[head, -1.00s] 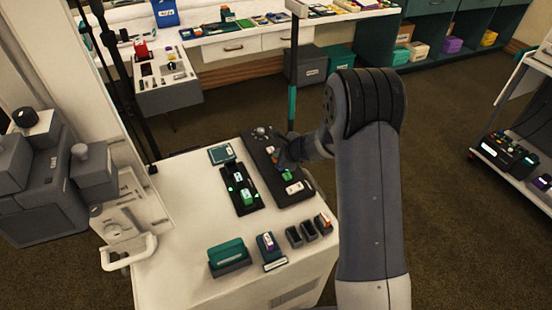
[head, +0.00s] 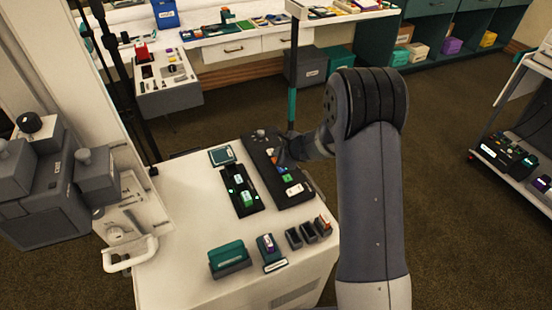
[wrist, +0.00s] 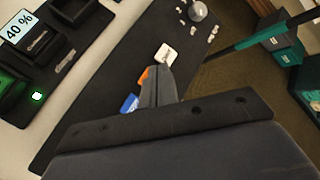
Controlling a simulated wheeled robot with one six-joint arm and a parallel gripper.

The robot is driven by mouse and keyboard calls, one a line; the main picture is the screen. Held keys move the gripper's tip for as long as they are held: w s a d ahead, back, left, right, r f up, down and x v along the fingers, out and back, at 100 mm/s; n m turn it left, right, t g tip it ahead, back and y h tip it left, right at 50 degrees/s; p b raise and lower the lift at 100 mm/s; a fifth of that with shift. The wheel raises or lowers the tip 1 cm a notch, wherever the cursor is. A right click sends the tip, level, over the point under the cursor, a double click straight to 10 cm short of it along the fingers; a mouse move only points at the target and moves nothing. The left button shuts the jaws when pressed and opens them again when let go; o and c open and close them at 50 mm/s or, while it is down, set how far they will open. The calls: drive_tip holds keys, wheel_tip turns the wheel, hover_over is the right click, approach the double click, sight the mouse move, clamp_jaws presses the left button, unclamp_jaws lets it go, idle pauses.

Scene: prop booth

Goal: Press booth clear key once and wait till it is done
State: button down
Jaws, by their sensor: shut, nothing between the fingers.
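A dark key panel (head: 305,185) lies along the right side of the white cart top. It carries a white key (head: 294,190), a green key (head: 287,178) and a blue key (head: 283,169). The wrist view shows another white key (wrist: 166,54) with small unreadable lettering, an orange key (wrist: 144,74) and the blue key (wrist: 130,103). I cannot read which is the booth clear key. My gripper (wrist: 158,72) is shut and empty over the panel, its tips beside the orange key and just short of the white key in the picture. Contact cannot be told.
A black unit (head: 238,188) with green lights sits left of the panel; the wrist view shows a "40 %" label (wrist: 18,26) there. A knob (head: 261,133) is at the panel's far end. Teal holder (head: 228,258) and small dark bins (head: 308,232) stand at the front.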

drive_tip(key=shift+r, duration=0.1)
wheel_tip(320, 180, up, 5)
drive_tip(key=p, duration=0.4)
drive_tip(key=shift+f, duration=0.2)
idle(0.6)
drive_tip(key=shift+f+b, duration=0.7)
drive_tip(key=p, duration=0.2)
drive_tip(key=shift+r+p, duration=0.2)
drive_tip(key=shift+p, duration=0.15)
wheel_tip(320, 180, up, 5)
drive_tip(key=p, duration=0.3)
